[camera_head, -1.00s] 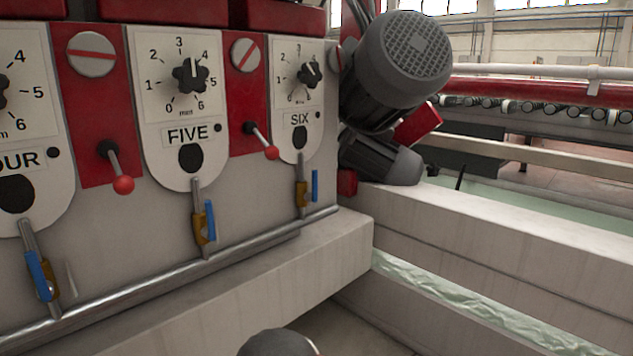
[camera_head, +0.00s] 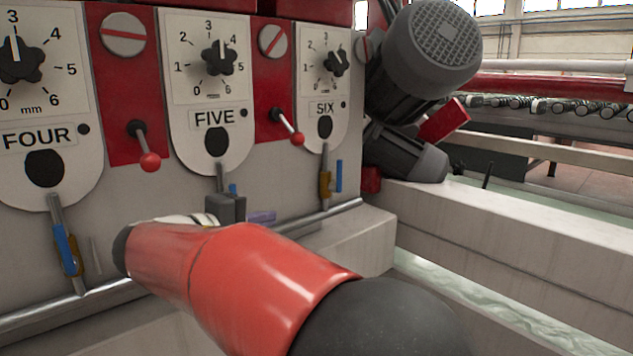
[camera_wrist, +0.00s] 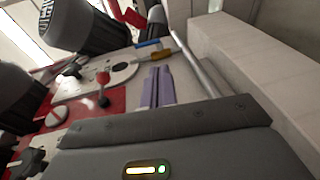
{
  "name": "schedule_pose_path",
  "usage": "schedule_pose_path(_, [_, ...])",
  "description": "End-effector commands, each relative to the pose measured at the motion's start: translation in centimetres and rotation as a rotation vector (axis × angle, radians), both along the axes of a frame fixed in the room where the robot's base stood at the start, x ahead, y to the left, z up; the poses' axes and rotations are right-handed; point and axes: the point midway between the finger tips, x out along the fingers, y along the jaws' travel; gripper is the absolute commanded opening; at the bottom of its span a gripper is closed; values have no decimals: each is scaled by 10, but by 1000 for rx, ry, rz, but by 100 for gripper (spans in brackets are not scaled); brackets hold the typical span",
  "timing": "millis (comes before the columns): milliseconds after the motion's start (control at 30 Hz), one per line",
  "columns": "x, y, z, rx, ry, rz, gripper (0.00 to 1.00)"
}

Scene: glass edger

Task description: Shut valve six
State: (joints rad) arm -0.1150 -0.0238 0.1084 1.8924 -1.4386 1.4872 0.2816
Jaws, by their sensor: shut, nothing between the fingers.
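Valve six (camera_head: 325,185) is a small brass valve on the thin pipe below the SIX panel (camera_head: 322,108). Its blue handle (camera_head: 339,176) stands upright beside the pipe, roughly parallel to it. In the wrist view the brass body (camera_wrist: 148,43) and blue handle (camera_wrist: 162,54) lie just beyond my fingertips. My gripper (camera_head: 268,216) is shut and empty, left of and lower than valve six in the head view, apart from it. Its purple fingers also show in the wrist view (camera_wrist: 160,70). My red forearm covers the lower middle of the head view.
Valve five's blue handle (camera_head: 233,188) is mostly hidden behind my gripper. Valve four (camera_head: 66,250) is at left. A red-knobbed lever (camera_head: 297,139) is left of the SIX panel. A grey motor (camera_head: 425,50) juts out at right. A horizontal pipe (camera_head: 345,208) and pale ledge (camera_head: 355,240) lie below.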

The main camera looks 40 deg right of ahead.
Motion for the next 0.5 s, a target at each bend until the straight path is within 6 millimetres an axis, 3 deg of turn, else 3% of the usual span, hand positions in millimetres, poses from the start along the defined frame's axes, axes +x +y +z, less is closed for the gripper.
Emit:
schedule_pose_path(133, [23, 9, 16, -118, -37, 7, 0])
schedule_pose_path(500, [26, 10, 21, -142, -48, 9, 0])
